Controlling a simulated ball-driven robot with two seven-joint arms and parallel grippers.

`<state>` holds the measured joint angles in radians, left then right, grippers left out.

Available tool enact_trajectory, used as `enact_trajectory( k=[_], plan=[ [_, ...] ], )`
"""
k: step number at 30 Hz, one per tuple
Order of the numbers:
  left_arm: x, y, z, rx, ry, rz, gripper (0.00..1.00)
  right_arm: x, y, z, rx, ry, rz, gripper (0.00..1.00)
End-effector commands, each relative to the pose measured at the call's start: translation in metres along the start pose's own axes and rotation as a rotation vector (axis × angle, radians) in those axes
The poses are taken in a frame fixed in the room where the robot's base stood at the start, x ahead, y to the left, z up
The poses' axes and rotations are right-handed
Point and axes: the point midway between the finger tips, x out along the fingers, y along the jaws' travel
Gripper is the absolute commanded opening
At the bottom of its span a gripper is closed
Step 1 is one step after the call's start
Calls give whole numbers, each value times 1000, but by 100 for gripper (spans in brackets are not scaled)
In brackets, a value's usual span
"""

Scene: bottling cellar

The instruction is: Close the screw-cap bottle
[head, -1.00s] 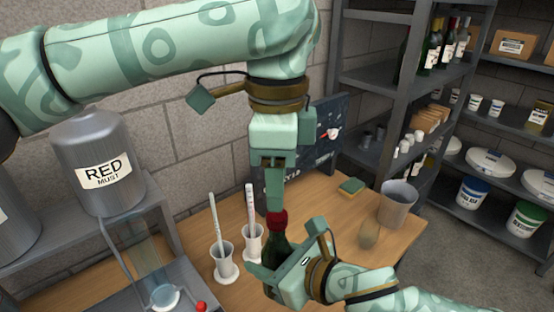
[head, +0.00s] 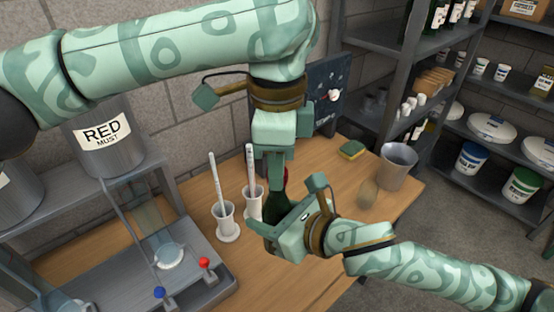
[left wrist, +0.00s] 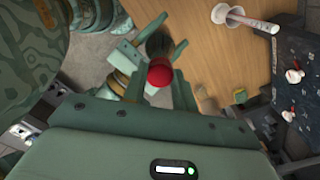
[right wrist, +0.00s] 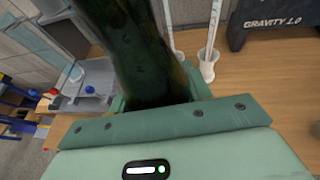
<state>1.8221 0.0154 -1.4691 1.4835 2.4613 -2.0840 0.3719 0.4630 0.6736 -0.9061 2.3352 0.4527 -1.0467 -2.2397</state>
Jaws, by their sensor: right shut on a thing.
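The dark green bottle (head: 277,207) stands upright over the table. My right gripper (head: 268,228) is shut around its body; the bottle also fills the upper middle of the right wrist view (right wrist: 145,50). A red cap (left wrist: 160,74) shows at the bottle's top in the left wrist view; whether it is seated or loose cannot be told. Only a sliver of its red shows in the head view, beside my left fingers. My left gripper (head: 277,178) points down from above. Its fingers stand apart on either side of the cap, with gaps visible in the left wrist view.
Two white cylinders with rods (head: 226,222) stand left of the bottle. A grey bucket (head: 397,167), a sponge (head: 352,149) and a dark panel (head: 325,105) are to the right and back. A filler stand with red and blue knobs (head: 204,262) is at the left front.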

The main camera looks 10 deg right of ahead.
Motion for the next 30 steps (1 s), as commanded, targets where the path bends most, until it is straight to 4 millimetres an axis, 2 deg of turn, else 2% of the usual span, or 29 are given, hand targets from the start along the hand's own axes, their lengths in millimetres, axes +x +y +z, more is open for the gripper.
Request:
enact_trajectory(
  k=[7,8,9,10,18,22,26,30],
  plan=[
    [-1,-1,1,10,-1,-3,0,0,1,1,-2,-3,3,0],
    [-1,-1,1,9,-1,-4,36,0,1,1,-2,-3,4,0],
    [-1,-1,1,10,-1,-4,47,0,1,1,-2,-3,3,0],
    [-1,-1,1,10,-1,-4,53,0,1,1,-2,-3,3,0],
    [-1,-1,0,10,-1,-3,53,0,1,1,-1,-3,2,0],
    [-10,-1,0,10,-1,-4,53,0,1,1,-1,-3,2,0],
    [-32,-1,0,10,-2,-7,53,0,1,1,-1,-3,2,0],
    [-63,-2,0,9,-1,-7,53,0,1,1,-1,-3,2,0]
  ],
)
